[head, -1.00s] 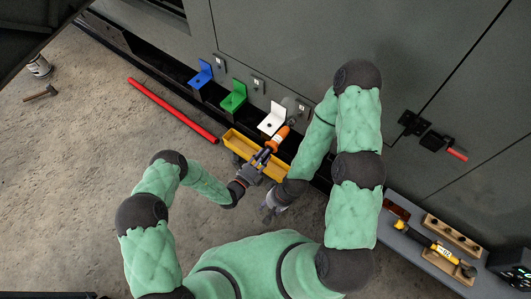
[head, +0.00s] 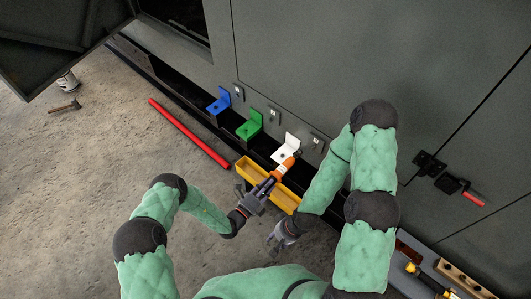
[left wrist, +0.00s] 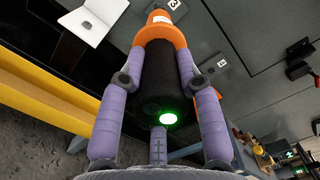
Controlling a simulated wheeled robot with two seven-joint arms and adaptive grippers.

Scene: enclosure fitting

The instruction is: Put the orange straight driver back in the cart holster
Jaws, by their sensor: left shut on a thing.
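The orange straight driver (head: 284,167) has an orange front and a dark body. My left gripper (head: 264,187) is shut on the dark body, and the driver's tip points up and right, over the right edge of the white bracket in the head view. In the left wrist view, the fingers close around the black body (left wrist: 155,85) below its orange collar (left wrist: 163,32); a green light glows at its rear. My right gripper (head: 277,240) hangs empty lower right of the left one; its opening is unclear. I cannot make out the cart holster in either view.
Blue (head: 220,102), green (head: 249,126) and white (head: 286,149) brackets line the grey enclosure's lower edge. A red bar (head: 188,133) is on the floor. The cart, with a wooden block (head: 462,280), is partly cut off lower right.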

